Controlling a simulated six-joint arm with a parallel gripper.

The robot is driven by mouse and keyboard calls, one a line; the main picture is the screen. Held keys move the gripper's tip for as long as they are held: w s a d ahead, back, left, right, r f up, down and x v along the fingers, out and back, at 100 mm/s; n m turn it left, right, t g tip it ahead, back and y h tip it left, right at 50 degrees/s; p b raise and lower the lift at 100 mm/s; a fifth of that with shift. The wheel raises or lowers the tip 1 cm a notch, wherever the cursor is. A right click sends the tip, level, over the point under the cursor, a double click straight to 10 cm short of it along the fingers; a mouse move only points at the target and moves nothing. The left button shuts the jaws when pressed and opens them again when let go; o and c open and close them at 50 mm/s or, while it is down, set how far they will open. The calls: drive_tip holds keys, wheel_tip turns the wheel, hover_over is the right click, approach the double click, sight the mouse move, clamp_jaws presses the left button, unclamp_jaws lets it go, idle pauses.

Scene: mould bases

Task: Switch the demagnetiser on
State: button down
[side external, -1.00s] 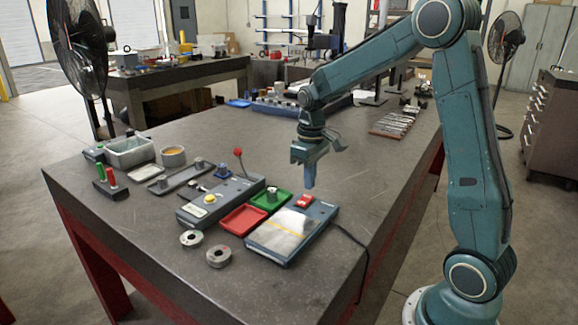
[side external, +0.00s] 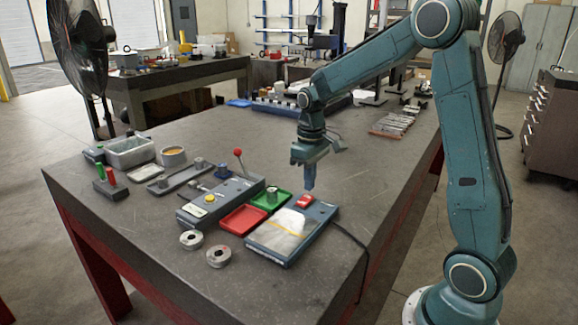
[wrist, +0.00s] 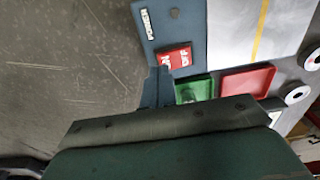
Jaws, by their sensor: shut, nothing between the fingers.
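The demagnetiser (side external: 268,250) is a blue-grey box with a pale metal plate crossed by a yellow line. It lies on the bench, and its dark body also shows at the top of the wrist view (wrist: 172,30). Its red rocker switch (side external: 304,201) sits at the end nearest my gripper; in the wrist view the switch (wrist: 176,57) has small white lettering I cannot read surely. My gripper (side external: 309,188) is shut and empty, pointing down just above the switch end. In the wrist view the fingertips (wrist: 158,75) appear beside the switch; contact cannot be told.
A green tray (side external: 283,199) and a red tray (side external: 243,219) lie beside the demagnetiser. Beyond them is a grey box with a red-knobbed lever (side external: 238,153). Two metal rings (side external: 218,257) lie in front. A black cable (side external: 358,244) runs right.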

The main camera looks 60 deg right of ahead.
drive_tip(key=shift+f, duration=1)
idle(0.8)
drive_tip(key=shift+r, duration=3.55)
drive_tip(key=s+a+r+t, duration=0.2)
drive_tip(key=s+a, duration=0.4)
drive_tip(key=s, duration=0.4)
drive_tip(key=s+a+r+t, duration=0.3)
drive_tip(key=s+a, duration=0.4)
drive_tip(key=s, duration=0.3)
drive_tip(key=shift+s+r+t, duration=0.3)
drive_tip(key=shift+s+r, duration=0.05)
drive_tip(key=shift+r, duration=0.15)
